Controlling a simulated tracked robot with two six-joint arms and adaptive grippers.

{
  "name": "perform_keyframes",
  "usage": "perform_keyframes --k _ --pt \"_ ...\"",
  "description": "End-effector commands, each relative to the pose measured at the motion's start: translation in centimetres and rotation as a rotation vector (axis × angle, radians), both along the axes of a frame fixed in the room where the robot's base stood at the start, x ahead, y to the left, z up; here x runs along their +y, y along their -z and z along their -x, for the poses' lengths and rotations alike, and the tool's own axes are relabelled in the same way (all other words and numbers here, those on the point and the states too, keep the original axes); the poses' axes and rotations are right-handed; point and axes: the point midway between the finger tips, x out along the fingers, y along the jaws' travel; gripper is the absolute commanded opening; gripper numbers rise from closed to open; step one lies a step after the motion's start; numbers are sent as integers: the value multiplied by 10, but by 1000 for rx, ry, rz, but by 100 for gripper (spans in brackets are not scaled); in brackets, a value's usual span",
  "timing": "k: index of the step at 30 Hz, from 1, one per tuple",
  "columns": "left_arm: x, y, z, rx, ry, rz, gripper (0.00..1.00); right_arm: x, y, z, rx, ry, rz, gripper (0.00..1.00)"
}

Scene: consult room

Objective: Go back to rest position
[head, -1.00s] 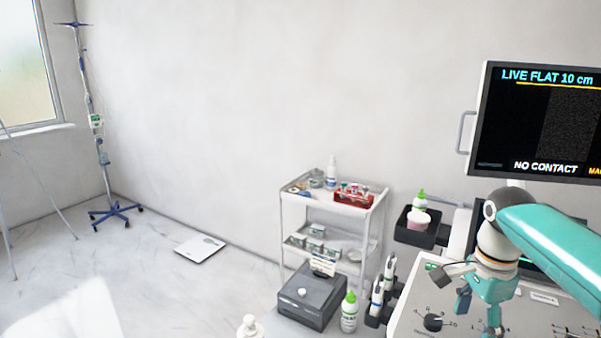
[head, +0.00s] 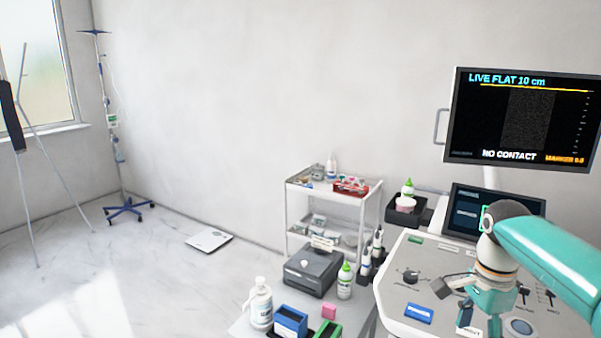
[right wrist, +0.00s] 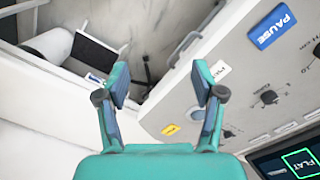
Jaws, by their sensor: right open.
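My right gripper (head: 468,299) hangs over the control panel of the ultrasound console (head: 393,288) in the head view, at the end of a teal arm. In the right wrist view my right gripper (right wrist: 161,86) is open, with its two fingers wide apart and nothing between them. The panel with a blue PAUSE key (right wrist: 271,25) lies to its right there. The key also shows in the head view (head: 419,313). My left gripper is in neither view now.
The monitor (head: 522,118) reads NO CONTACT. A side table with a white pump bottle (head: 261,304), blue box (head: 291,321) and green-capped bottle (head: 345,282) stands beside the console. Behind are a trolley (head: 287,215), floor scale (head: 209,240) and drip stand (head: 117,160).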

Motion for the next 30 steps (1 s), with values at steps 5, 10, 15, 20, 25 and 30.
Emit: perform_keyframes --k 5,10,15,20,25,30 --pt "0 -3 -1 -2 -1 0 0 9 43 12 130 -26 -13 68" --pt "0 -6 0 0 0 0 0 24 91 29 241 -59 -42 68" --pt "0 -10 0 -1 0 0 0 48 155 52 329 -146 -106 68" --pt "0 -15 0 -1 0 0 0 90 238 99 381 -316 -238 68" --pt "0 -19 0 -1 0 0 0 149 317 177 321 -562 -429 68" --pt "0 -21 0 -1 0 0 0 190 354 237 142 -801 -519 68"
